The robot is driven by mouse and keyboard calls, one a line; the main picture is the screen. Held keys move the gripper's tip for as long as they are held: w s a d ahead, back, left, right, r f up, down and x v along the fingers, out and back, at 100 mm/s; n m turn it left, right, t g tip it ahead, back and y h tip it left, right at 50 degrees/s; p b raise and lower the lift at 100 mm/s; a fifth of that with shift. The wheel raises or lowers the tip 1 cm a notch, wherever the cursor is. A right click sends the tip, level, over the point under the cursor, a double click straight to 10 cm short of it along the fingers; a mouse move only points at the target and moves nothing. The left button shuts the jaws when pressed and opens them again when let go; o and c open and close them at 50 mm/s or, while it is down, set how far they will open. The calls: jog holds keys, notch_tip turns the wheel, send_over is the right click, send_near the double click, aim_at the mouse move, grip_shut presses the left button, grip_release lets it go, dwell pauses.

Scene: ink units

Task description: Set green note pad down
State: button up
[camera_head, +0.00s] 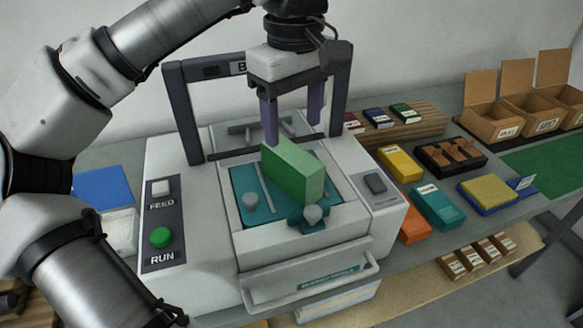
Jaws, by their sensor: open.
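The green note pad (293,171) stands on its long edge on the teal bed (238,178) of the white machine, between grey knobs. My gripper (294,124) is above and behind it, pointing down. Its two purple fingers are spread apart, one near the pad's left end and one further right. The pad hides the lower tip of part of the gripper area, and I cannot tell whether a finger touches it.
The machine's dark frame (186,112) rises around my gripper. FEED (161,187) and RUN (160,238) buttons are at left. Coloured pads, including a yellow one (400,163), a dark tray (450,158) and open cardboard boxes (495,118) stand at right.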

aim_at(292, 153)
jog(key=shift+a+f+p, duration=0.15)
jog(key=shift+f+p, duration=0.4)
jog(key=shift+f, duration=2.1)
jog(key=c, duration=1.2)
jog(key=shift+c, duration=0.2)
jog(key=shift+r, duration=0.1)
notch_tip(292, 153, up, 20)
jog(key=p, duration=0.5)
